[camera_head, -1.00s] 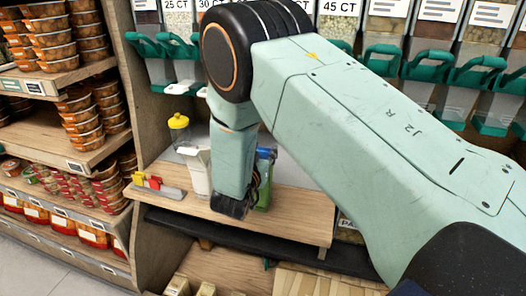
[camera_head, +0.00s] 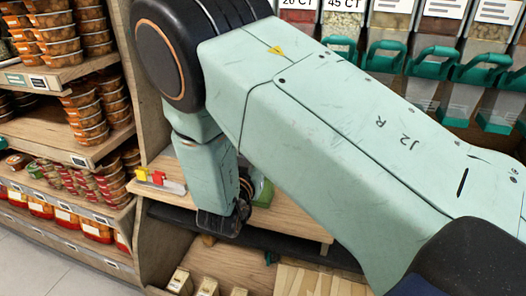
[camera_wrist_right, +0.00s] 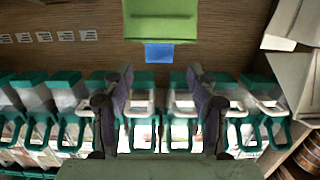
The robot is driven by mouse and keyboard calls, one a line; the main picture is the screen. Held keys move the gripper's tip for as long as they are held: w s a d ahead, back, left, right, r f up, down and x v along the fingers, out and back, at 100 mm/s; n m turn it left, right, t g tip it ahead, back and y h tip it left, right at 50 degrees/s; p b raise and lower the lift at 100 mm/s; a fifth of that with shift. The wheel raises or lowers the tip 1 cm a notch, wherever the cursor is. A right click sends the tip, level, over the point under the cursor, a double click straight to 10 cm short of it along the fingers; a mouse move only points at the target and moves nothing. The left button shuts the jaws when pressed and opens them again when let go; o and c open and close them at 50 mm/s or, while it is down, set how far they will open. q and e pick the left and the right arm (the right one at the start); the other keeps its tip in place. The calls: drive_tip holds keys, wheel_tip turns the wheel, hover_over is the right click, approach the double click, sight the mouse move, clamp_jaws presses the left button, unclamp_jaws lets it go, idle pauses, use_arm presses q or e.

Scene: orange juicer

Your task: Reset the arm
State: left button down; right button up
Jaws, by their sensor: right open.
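My right arm (camera_head: 330,130), pale green with a black joint, crosses the head view from the lower right to the upper left and bends down at its elbow. Its dark lower end (camera_head: 222,222) hangs over the wooden shelf board (camera_head: 290,215); the fingers cannot be made out there. In the right wrist view my right gripper (camera_wrist_right: 160,75) is open, its two dark fingers apart with nothing between them. A green item with a blue part (camera_wrist_right: 160,22) lies beyond the fingertips, apart from them. My left gripper is in neither view.
Green-handled dispensers (camera_head: 430,85) line the back; they also fill the middle of the wrist view (camera_wrist_right: 250,120). Shelves of packed food tubs (camera_head: 75,120) stand at left. A red and yellow item (camera_head: 150,176) sits on the board's left end. Small boxes (camera_head: 205,287) are below.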

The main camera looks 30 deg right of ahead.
drive_tip(key=shift+s+a+r, duration=0.1)
drive_tip(key=shift+s+a, duration=0.35)
idle(0.4)
